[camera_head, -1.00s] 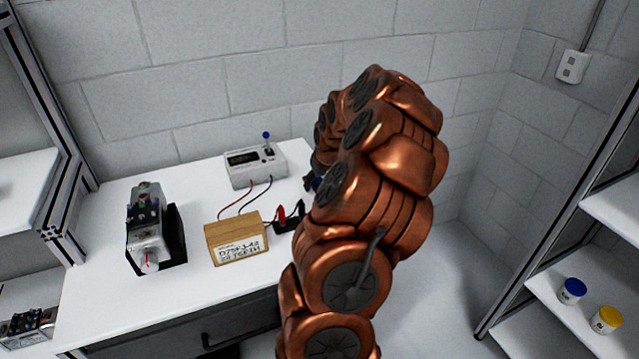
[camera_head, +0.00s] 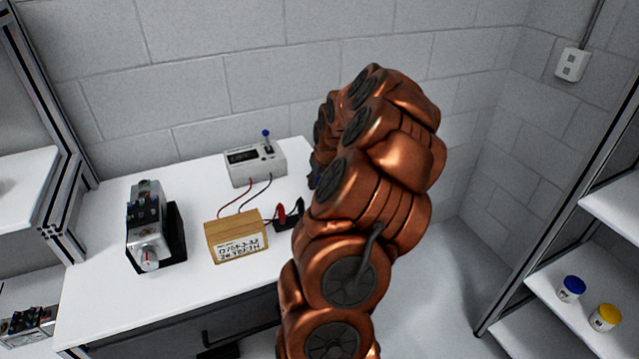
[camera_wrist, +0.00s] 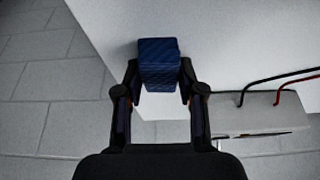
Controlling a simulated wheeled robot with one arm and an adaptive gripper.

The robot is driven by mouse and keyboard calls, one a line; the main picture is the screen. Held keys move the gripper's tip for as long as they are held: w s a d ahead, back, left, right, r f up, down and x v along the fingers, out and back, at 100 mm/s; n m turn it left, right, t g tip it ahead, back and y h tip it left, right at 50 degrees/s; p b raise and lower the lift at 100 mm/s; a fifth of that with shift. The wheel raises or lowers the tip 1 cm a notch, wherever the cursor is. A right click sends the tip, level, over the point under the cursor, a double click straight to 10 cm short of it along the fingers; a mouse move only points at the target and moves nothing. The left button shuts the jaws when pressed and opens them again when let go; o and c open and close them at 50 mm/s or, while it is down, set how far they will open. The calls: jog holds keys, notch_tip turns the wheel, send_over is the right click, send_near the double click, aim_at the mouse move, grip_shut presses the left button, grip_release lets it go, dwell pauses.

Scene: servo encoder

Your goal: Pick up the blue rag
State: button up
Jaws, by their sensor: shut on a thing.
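The blue rag (camera_wrist: 159,62) is a dark blue folded block in the wrist view. My gripper (camera_wrist: 159,86) is shut on it, with one black finger on each side. The white table top shows behind the rag in that view. I cannot tell whether the rag touches the table.
On the white table (camera_head: 100,290) are a grey meter box (camera_head: 256,163) with red and black leads, a labelled wooden box (camera_head: 236,237) and a servo-like device (camera_head: 148,225) on a black base. A shelf at right holds a blue-lidded jar (camera_head: 571,289) and a yellow-lidded jar (camera_head: 605,317).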

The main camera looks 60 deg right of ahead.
aim_at(318, 179)
jog(key=shift+r+b, duration=0.9)
jog(key=shift+r, duration=0.8)
jog(key=s+a+b, duration=0.1)
jog(key=s+a, duration=0.2)
jog(key=s, duration=0.1)
jog(key=s+a+r+b, duration=0.1)
jog(key=s+a+b, duration=0.1)
jog(key=s+a, duration=0.1)
jog(key=s+a+b, duration=0.2)
jog(key=s+a, duration=0.1)
jog(key=s, duration=0.2)
jog(key=shift+s+a+r, duration=0.3)
jog(key=shift+s, duration=0.1)
